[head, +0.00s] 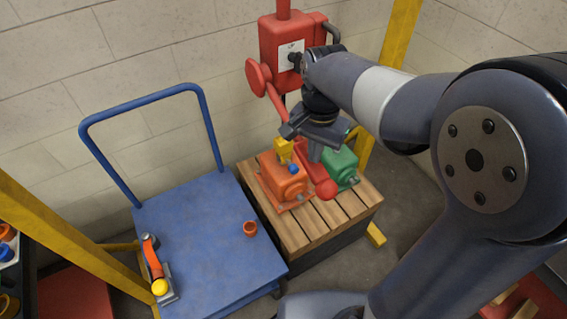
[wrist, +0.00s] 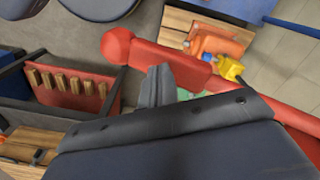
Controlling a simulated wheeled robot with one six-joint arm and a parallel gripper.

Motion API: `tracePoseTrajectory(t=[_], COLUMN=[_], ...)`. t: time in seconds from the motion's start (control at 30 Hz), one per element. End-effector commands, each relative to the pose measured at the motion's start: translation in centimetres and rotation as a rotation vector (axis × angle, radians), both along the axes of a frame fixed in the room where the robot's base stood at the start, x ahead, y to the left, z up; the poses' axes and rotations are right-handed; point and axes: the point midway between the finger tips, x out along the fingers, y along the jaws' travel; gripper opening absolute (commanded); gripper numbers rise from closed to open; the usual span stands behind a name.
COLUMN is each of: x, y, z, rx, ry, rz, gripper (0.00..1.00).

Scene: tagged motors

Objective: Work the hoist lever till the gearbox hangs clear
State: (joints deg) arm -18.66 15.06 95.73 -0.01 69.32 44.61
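The red hoist (head: 285,42) stands against the wall, with a round red wheel on its left side. Its red lever (head: 309,161) slants down and ends in a red ball; it also crosses the wrist view (wrist: 178,70). My gripper (head: 315,153) is at the lever near the ball end. Its grey fingertips (wrist: 159,82) look together in front of the lever; whether they touch it is unclear. An orange gearbox (head: 283,184) with a blue knob sits low at the wooden pallet, a yellow hook piece (head: 284,149) above it. Any gap beneath cannot be seen. A green gearbox (head: 344,164) is partly hidden behind the lever.
The slatted pallet (head: 300,231) stands beside a blue cart (head: 206,259). Yellow posts (head: 397,35) flank the area. A shelf with parts is at the far left.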

Motion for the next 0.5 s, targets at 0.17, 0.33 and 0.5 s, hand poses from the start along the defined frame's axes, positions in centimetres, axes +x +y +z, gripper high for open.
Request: tracePoseTrajectory(t=[0.17, 0.33, 0.5], x=[0.0, 0.0, 0.0], y=[0.0, 0.0, 0.0], z=[2.1, 4.7, 7.1], rx=[0.0, 0.0, 0.0], ry=[0.001, -0.001, -0.001], rz=[0.0, 0.0, 0.0], gripper=[0.0, 0.0, 0.0])
